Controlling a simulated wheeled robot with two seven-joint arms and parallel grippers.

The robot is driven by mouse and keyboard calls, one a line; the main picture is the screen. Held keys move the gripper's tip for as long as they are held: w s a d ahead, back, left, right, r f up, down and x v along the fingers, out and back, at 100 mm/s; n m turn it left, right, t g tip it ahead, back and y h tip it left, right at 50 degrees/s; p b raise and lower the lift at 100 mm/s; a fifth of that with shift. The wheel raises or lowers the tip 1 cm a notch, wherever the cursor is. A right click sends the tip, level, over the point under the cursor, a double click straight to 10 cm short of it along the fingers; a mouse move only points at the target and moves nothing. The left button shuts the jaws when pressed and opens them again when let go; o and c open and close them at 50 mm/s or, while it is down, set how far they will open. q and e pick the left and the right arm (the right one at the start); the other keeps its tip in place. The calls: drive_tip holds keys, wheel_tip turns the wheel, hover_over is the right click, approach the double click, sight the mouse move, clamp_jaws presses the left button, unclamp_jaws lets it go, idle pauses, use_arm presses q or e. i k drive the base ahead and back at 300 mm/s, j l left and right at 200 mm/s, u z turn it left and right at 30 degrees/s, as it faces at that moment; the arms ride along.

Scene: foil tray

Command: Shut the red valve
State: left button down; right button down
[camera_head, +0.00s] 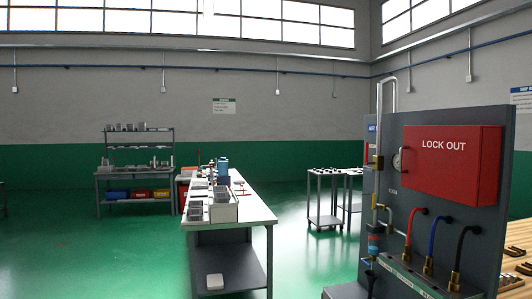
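A grey upright panel (398,185) stands at the right, with a red LOCK OUT box (452,185) on its face. Below the box a red hose (411,226), a blue hose (434,240) and a black hose (461,254) curve down to brass fittings on a ledge (416,281). A round gauge (397,161) sits left of the box. Brass fittings (376,163) and a small part with red and blue bands (374,241) sit along the pipe at the panel's left edge. I cannot tell which part is the red valve or its handle position. Neither gripper shows.
A long white-topped workbench (255,211) with trays and small items stands at centre. A dark cart (324,221) stands behind it to the right. A wooden surface (518,262) shows at the lower right. Green floor (110,255) is clear at the left.

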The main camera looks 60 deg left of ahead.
sight(367, 163)
drive_tip(key=i+j+u, duration=0.45)
drive_tip(key=j, duration=0.3)
drive_tip(key=i+j+u, duration=0.45)
drive_tip(key=i+j, duration=0.45)
drive_tip(key=i, duration=0.15)
drive_tip(key=i+j, duration=0.3)
drive_tip(key=i, duration=0.15)
